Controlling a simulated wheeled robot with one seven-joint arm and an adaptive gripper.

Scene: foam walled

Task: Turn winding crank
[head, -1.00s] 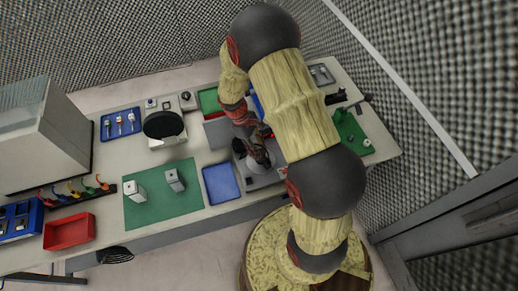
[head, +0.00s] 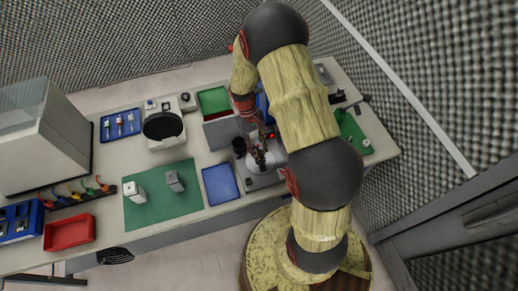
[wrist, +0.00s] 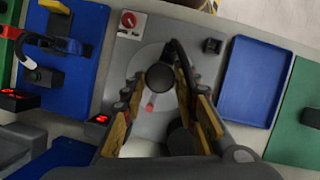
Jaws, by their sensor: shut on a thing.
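In the wrist view the winder's light grey base plate (wrist: 150,50) lies below my gripper. A dark round knob (wrist: 160,76), which looks like the crank's handle, sits between the fingertips of my gripper (wrist: 158,88). The fingers are shut on it, one on each side. A red mark shows on the plate just below the knob. The crank's arm is mostly hidden by the fingers. In the head view my gripper (head: 259,157) is over the winder (head: 262,180) near the table's front edge; the crank is too small to make out there.
An empty blue tray (head: 220,184) lies just left of the winder, with a green mat (head: 150,208) beyond it. A red dial (wrist: 128,20) sits on the plate's corner. A blue mat with clamp-like items lies left in the wrist view.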

